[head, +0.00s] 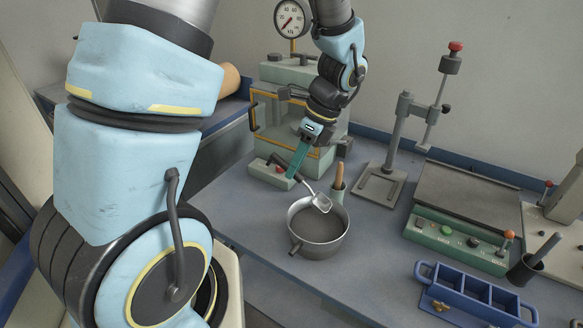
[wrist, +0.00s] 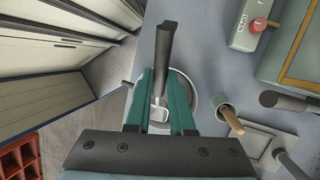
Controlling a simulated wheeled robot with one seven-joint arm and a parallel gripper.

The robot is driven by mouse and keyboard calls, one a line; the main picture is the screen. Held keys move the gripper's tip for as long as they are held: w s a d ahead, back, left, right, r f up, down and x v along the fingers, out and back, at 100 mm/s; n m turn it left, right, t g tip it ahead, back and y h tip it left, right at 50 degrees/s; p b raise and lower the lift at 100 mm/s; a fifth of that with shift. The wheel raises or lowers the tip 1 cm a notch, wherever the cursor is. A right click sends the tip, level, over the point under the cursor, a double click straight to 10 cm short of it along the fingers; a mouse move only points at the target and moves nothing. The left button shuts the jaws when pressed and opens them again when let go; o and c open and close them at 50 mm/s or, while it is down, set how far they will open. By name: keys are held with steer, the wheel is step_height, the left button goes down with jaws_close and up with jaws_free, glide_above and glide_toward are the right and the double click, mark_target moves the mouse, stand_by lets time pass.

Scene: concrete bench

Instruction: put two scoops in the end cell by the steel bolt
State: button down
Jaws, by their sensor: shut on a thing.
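My gripper (head: 296,172) is shut on the black handle of a scoop (head: 321,203). The scoop's clear-looking bowl hangs tilted over the open mouth of a steel pot (head: 345,239) with grey material inside. I cannot tell whether the bowl holds anything. A blue tray (head: 424,284) with several cells stands at the front right. A brass-coloured fitting (head: 440,306) sits by its left end. I cannot make out a steel bolt at either end.
A cup with a wooden handle (head: 339,178) stands just behind the pot. A grey stand (head: 382,184) and a green control box (head: 455,240) stand behind the tray. Bench between pot and tray is clear.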

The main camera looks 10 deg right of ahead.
steer(key=f+y+b, duration=0.1)
steer(key=b, duration=0.1)
steer(key=s+d+f+t+y+b, duration=0.1)
steer(key=b, duration=0.1)
steer(key=shift+s+d+f+t, duration=0.1)
steer(key=shift+d+f+t, duration=0.05)
steer(key=shift+d+t, duration=0.15)
steer(key=shift+s+f+b, duration=0.1)
steer(key=shift+f+b, duration=1.45)
steer(key=shift+f, duration=1.35)
steer(key=shift+d+r, duration=0.15)
steer(key=shift+d, duration=0.05)
